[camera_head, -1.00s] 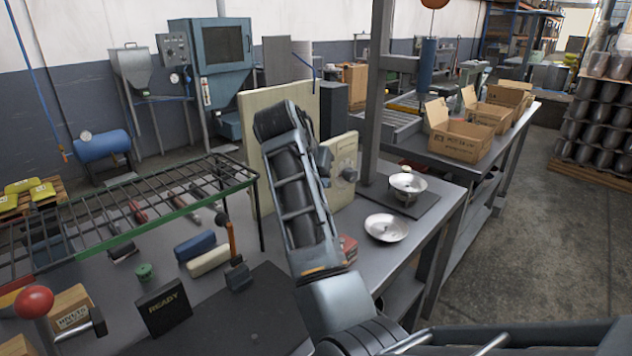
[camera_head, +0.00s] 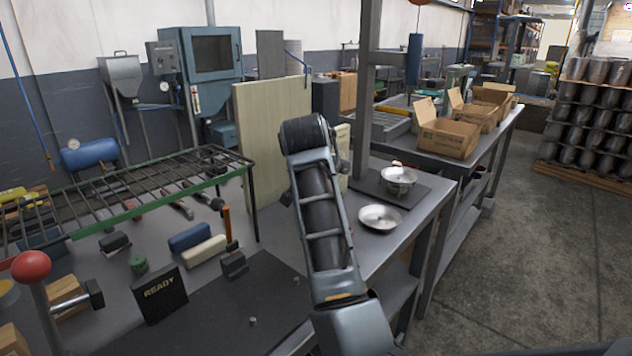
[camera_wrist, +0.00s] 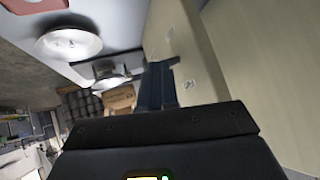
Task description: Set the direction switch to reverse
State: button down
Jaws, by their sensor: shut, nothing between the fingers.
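A small cream panel (camera_head: 343,146) stands behind my forearm in the head view, with a grey round part at its edge. My arm covers most of it, and I cannot make out a direction switch or its setting. In the wrist view a pale panel (camera_wrist: 205,45) with small marks on its face fills the right side. My gripper (camera_wrist: 157,72) shows there as dark shut fingers, empty and close beside that panel. Whether they touch it I cannot tell.
Two metal pans stand right of my arm, one on the bench (camera_head: 380,217) and one on a dark plate (camera_head: 399,175). A large cream board (camera_head: 270,135) rises to the left. A wire rack (camera_head: 135,190), a READY block (camera_head: 159,295) and a red-knobbed lever (camera_head: 31,266) are further left.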

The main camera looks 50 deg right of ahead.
jog(key=f+t+b, duration=0.1)
jog(key=b, duration=0.1)
jog(key=f+m+t+b, duration=0.1)
jog(key=t+b, duration=0.1)
jog(key=b, duration=0.1)
jog(key=shift+s+m+h, duration=0.3)
jog(key=shift+s, duration=0.05)
jog(key=shift+w+r+p, duration=0.3)
jog(key=shift+w+r, duration=0.1)
jog(key=shift+w, duration=0.3)
